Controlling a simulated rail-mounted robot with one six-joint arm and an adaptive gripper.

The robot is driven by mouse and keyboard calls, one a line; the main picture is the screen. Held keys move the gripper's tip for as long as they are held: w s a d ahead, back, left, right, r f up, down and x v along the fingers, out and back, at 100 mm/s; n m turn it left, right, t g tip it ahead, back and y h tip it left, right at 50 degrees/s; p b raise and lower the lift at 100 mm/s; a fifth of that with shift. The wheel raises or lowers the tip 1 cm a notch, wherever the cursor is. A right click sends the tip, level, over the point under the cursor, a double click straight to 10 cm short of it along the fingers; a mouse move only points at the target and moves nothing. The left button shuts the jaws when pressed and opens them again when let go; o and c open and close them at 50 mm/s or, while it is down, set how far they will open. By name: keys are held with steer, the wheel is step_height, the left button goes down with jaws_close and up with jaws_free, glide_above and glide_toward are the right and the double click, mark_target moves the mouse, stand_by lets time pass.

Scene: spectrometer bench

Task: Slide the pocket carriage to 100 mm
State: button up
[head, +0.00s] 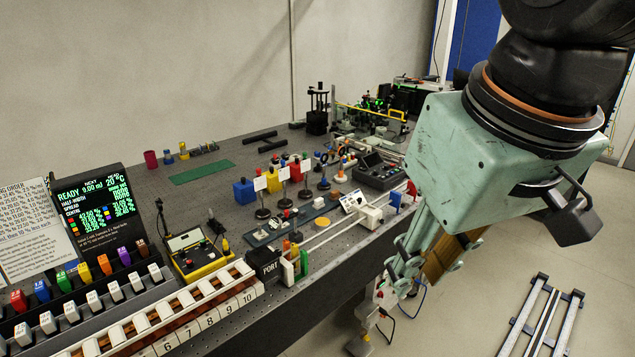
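A pair of pale parallel rails (330,235) runs along the front part of the dark bench. A white block (370,216) sits at their far right end and looks like the pocket carriage. No scale in millimetres is readable. My gripper (405,268), pale green, hangs at the right, pointing down, past the bench's front edge in the picture and apart from the white block. Its fingertips overlap other parts, so its opening is unclear.
Signs on stands (283,177), coloured blocks and a yellow disc (322,221) crowd the area behind the rails. A yellow-edged device (193,255) and a long white numbered rack (190,315) lie to the left. Floor rails (540,315) are at the lower right.

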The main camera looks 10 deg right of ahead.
steer(key=w+d+r+n+g+p, duration=0.1)
steer(key=w+r+n+p, duration=0.15)
steer(key=w, duration=0.55)
steer(key=w+d+r+n+p, duration=0.15)
steer(key=w+r, duration=0.25)
steer(key=w, duration=0.4)
steer(key=n+g+p, duration=0.3)
steer(key=n+p, duration=0.7)
steer(key=p, duration=0.5)
glide_above(367, 212)
steer(key=w+a, duration=0.2)
steer(key=w, duration=0.1)
step_height(367, 212, down, 18)
steer(key=r, duration=0.1)
steer(key=shift+w+d+f, duration=0.2)
steer(key=shift+w+f, duration=0.1)
steer(key=shift+f, duration=0.15)
steer(key=shift+w+d+f, duration=0.15)
steer(key=shift+w+f, duration=0.1)
steer(key=shift+f, duration=0.2)
steer(key=shift+f, duration=0.1)
steer(key=shift+f+p, duration=0.95)
steer(key=shift+f, duration=5.85)
